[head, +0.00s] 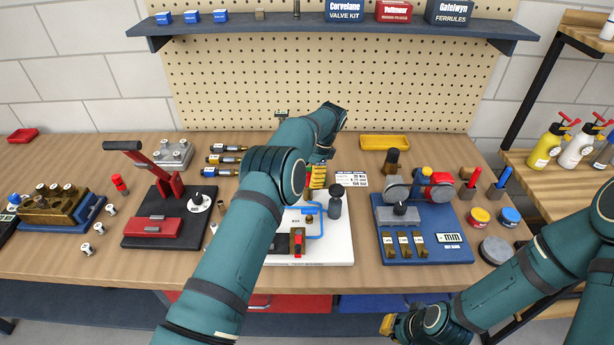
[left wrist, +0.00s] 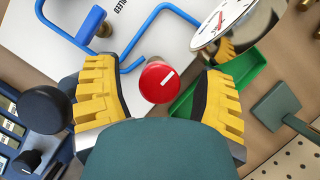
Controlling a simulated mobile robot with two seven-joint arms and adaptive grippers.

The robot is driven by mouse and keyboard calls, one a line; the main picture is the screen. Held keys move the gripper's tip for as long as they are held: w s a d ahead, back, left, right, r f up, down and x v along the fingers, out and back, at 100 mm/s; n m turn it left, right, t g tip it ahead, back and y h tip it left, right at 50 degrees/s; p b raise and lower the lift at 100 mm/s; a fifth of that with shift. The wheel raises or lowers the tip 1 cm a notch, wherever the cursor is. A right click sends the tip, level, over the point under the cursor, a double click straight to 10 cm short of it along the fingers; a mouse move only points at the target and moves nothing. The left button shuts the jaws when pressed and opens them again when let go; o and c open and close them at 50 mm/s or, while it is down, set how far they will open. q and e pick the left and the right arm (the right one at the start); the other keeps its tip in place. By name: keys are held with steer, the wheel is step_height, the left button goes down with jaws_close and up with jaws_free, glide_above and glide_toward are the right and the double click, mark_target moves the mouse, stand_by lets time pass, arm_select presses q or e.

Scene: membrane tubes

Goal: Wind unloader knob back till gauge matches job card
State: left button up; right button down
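The red round knob (left wrist: 157,82) with a white pointer line sits between the two yellow fingers of my left gripper (left wrist: 158,66) in the left wrist view. The fingers stand apart, with gaps on both sides of the knob. A white-faced gauge (left wrist: 224,22) with a red needle is partly visible at the upper right; its reading is not legible. In the head view my left gripper (head: 317,178) is over the back of the white board (head: 340,245), and my arm hides the knob.
Blue tubing (left wrist: 130,50) runs beside the knob, and a green tray (left wrist: 185,103) lies close to the right finger. A blue fixture (head: 425,250) stands right of the board, a black-based press (head: 150,228) left. A yellow tray (head: 385,142) is behind.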

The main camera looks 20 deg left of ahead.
arm_select(q)
step_height(320, 180, up, 10)
steer(key=shift+r, duration=0.1)
stand_by(0.4)
